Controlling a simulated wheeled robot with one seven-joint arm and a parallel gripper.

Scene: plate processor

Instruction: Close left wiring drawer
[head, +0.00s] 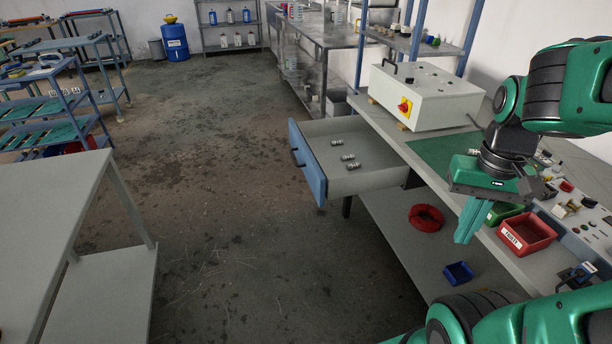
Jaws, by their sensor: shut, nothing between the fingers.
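The wiring drawer (370,178) is pulled out from under the workbench, toward the left. It has a blue front (309,167) with a dark handle (296,157) on its outer face. Several small metal cylindrical parts (348,158) lie inside on its grey bottom. My gripper (469,222) points downward over the bench's front edge, to the right of the drawer and apart from it. Its green fingers are together and hold nothing.
A white control box (425,95) with a red-yellow switch stands on the bench behind the drawer. A red bin (526,233) sits right of my gripper. A red cable coil (426,218) and blue bin (458,273) lie on the lower shelf. The floor left of the drawer is clear.

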